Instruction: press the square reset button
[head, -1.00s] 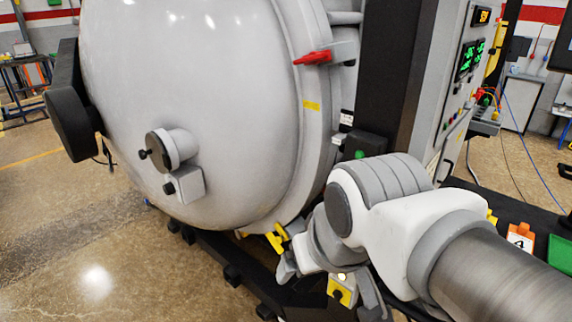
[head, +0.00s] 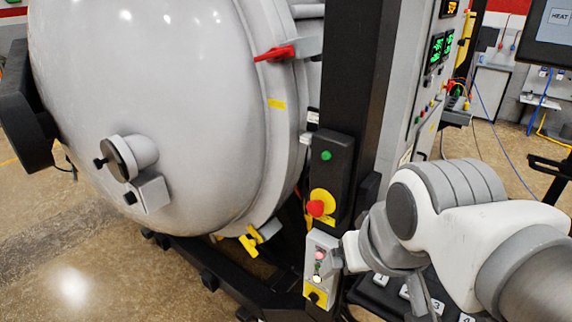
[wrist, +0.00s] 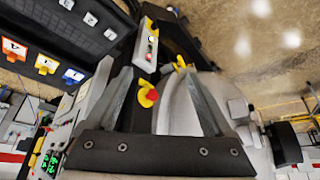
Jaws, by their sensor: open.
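A grey control box (head: 320,262) stands low beside the furnace in the head view, with a pinkish-red button, small indicators, a lit white button (head: 317,279) and a yellow plate with a black knob. It shows in the wrist view (wrist: 147,48), beyond the fingertips. Which part is the square reset button I cannot tell. My gripper (wrist: 158,72) is open and empty, its two grey fingers spread on either side of the red stop button (wrist: 153,95). In the head view my wrist is just right of the grey box and the fingertips are not clear.
A black post box (head: 329,175) with a green button and a red mushroom stop (head: 316,208) on yellow sits above the grey box. The large furnace door (head: 150,100) fills the left. A tray with numbered tags (wrist: 45,62) lies beside the post.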

